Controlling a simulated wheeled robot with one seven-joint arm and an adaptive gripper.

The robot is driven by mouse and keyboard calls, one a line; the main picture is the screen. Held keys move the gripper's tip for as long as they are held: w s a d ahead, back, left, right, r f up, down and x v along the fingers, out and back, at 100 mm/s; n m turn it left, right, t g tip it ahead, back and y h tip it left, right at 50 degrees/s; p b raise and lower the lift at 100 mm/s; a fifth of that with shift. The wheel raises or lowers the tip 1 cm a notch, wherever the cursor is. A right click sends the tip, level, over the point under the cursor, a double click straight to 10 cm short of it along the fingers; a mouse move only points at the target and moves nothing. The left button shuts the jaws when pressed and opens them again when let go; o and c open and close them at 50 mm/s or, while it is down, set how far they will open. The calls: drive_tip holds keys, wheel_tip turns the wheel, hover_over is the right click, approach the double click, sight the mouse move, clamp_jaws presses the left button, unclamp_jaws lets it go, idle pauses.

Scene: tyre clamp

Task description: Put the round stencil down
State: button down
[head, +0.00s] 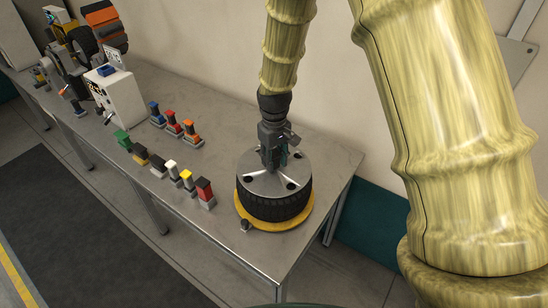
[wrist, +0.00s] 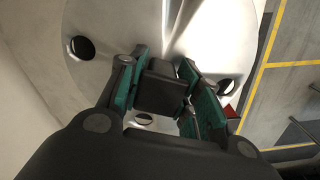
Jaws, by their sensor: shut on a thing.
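The round stencil (head: 294,172) is a flat silvery disc with dark round holes. In the head view it sits level over a black tyre (head: 275,207), and I see no clear gap between them. The tyre lies flat on a yellow round base (head: 250,220). My gripper (head: 273,164) comes down from above onto the middle of the disc. In the wrist view my gripper (wrist: 163,75) is shut on the dark block-shaped handle (wrist: 160,92) of the stencil (wrist: 215,30). The tyre is hidden under the disc in the wrist view.
The grey bench (head: 330,165) ends just right of the tyre and in front of it. Several coloured stamp-like blocks (head: 204,189) stand in rows to the left. A white box-shaped device (head: 121,97) and other machinery stand further left. The wall is close behind.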

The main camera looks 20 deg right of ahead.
drive_tip(key=shift+f, duration=0.1)
drive_tip(key=c, duration=1)
unclamp_jaws()
wheel_tip(320, 180, up, 13)
drive_tip(key=b, duration=0.3)
drive_tip(key=shift+b, duration=0.4)
